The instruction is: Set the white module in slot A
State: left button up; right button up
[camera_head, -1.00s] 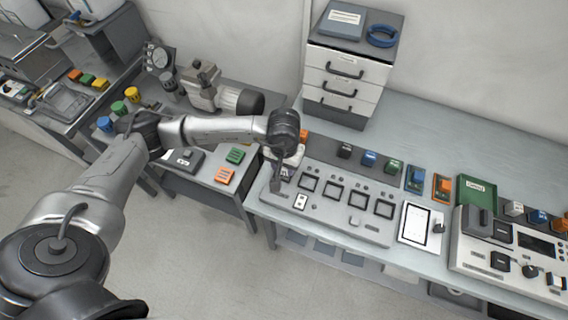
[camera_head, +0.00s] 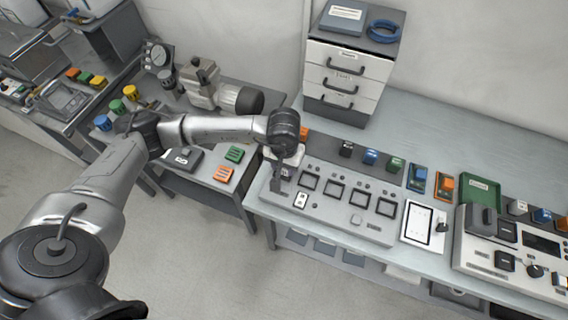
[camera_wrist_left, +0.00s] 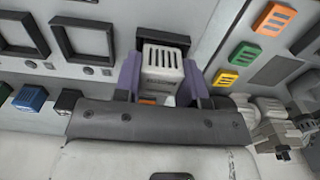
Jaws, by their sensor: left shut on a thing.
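The white module (camera_wrist_left: 161,68), a block with a slotted top, sits between the two purple fingers of my left gripper (camera_wrist_left: 160,82) in the left wrist view. The gripper is shut on it. The module is over or at a dark square-framed slot (camera_wrist_left: 178,42) at the end of the grey panel; I cannot tell whether it is seated. In the head view my left gripper (camera_head: 281,180) is over the left end of the panel (camera_head: 330,213), and hides the module and that slot. The slot letters are not readable. My right gripper is out of view.
More empty framed slots (camera_head: 335,190) lie to the right on the panel. Black (camera_head: 346,149), blue (camera_head: 370,157) and green (camera_head: 396,164) modules stand behind it. A white drawer unit (camera_head: 343,80) stands at the back. A tablet-like device (camera_head: 416,225) is right of the panel.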

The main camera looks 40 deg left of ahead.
pick_arm(q)
jog(key=shift+f+b, duration=0.25)
jog(key=shift+b, duration=0.2)
jog(key=shift+r, duration=0.1)
jog(key=o, duration=1)
jog(key=shift+o, duration=0.5)
jog(key=shift+o, duration=1.2)
